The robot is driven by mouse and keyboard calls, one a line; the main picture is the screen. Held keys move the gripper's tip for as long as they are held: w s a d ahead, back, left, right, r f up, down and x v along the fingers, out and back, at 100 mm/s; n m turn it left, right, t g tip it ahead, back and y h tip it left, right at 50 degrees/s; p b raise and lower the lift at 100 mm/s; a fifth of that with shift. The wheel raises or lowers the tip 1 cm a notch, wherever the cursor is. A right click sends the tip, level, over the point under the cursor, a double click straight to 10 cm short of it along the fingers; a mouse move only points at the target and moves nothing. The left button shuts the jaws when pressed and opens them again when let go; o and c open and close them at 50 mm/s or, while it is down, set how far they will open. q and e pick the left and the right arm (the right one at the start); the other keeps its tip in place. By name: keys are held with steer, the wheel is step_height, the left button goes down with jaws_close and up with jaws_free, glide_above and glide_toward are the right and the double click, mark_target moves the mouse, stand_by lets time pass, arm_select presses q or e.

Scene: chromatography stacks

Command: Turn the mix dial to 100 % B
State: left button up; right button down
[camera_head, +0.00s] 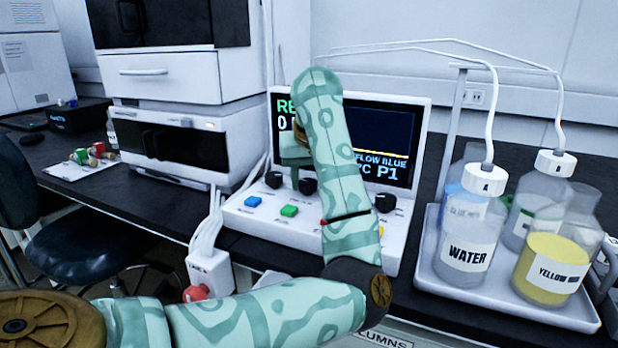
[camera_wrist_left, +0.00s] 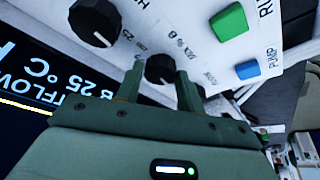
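The mix dial (camera_head: 308,186), a black knob, is on the sloped front of the white control console (camera_head: 250,222), below its screen. In the left wrist view the mix dial (camera_wrist_left: 160,66) shows beside the label "MIX % B". My left gripper (camera_head: 300,177) reaches down over the console; its two green fingers (camera_wrist_left: 160,72) are apart, one on each side of the mix dial. I cannot tell whether they touch it. The dial's pointer mark is not clear. In the head view my own arm hides one finger and part of the panel. My right gripper is not in view.
Another black dial (camera_head: 274,179) is left of the mix dial, and one (camera_head: 385,203) is farther right. A blue button (camera_head: 253,201) and green button (camera_head: 289,210) are in front. A white tray (camera_head: 428,262) of bottles stands right; a red knob (camera_head: 196,293) is front left.

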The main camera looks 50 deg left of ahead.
arm_select(q)
steer(key=c, duration=0.4)
steer(key=shift+c, duration=0.2)
